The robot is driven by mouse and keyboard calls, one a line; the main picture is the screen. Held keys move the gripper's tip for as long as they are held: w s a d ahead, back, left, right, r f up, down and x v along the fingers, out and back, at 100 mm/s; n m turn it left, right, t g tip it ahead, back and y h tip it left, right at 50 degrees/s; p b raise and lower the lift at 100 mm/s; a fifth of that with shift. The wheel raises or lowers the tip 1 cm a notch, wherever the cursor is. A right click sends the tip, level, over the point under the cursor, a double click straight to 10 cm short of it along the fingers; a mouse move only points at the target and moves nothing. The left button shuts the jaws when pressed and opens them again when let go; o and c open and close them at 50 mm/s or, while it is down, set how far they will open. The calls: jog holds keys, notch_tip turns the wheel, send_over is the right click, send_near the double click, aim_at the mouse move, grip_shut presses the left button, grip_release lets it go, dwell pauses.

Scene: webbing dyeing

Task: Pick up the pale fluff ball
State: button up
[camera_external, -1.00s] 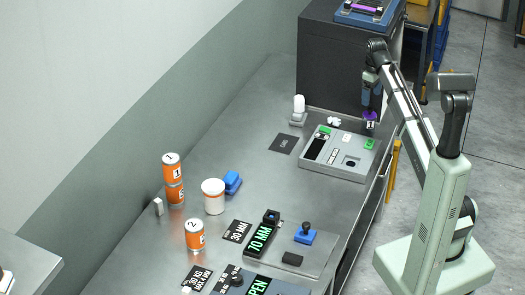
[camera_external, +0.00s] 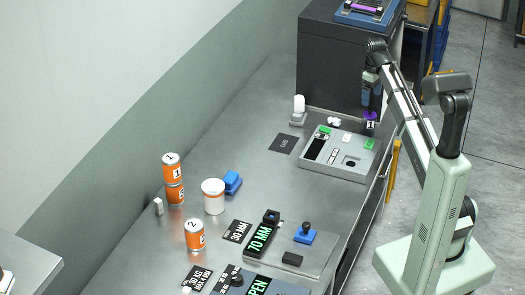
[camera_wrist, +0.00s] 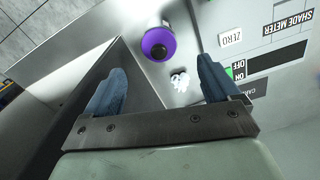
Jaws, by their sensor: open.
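The pale fluff ball (camera_wrist: 180,80) is a small white lumpy tuft on the metal bench top. In the wrist view it lies between my two finger lines, nearer the right finger. It also shows in the external view (camera_external: 333,121), behind the grey meter. My gripper (camera_wrist: 161,66) is open and empty, with blue-grey fingers spread to either side. In the external view my gripper (camera_external: 371,103) hangs to the right of the fluff ball, above the bench, apart from it.
A purple-topped item (camera_wrist: 159,45) stands close to the fluff ball. The grey shade meter (camera_external: 339,155) lies in front, and a dark cabinet (camera_external: 335,70) rises behind. A white-topped item (camera_external: 298,108) stands to the left. Orange cans (camera_external: 174,180) stand farther left.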

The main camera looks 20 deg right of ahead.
jog(key=shift+c, duration=0.3)
jog(key=shift+c, duration=0.7)
jog(key=m+t, duration=0.1)
send_near(331, 120)
jog(key=f, duration=0.3)
jog(key=shift+s+d+f+m+t+y, duration=0.1)
jog(key=shift+s+d+m+t+y, duration=0.05)
jog(key=shift+d+m+t+y, duration=0.2)
jog(key=shift+w+a+f, duration=0.1)
jog(key=shift+w+f, duration=0.05)
jog(key=shift+f, duration=0.95)
jog(key=shift+w+a+f, duration=0.15)
jog(key=shift+f, duration=0.95)
jog(key=shift+w+a+f, duration=0.1)
jog(key=shift+w+f, duration=0.05)
jog(key=shift+f, duration=0.95)
jog(key=c, duration=1.1)
jog(key=shift+o, duration=0.2)
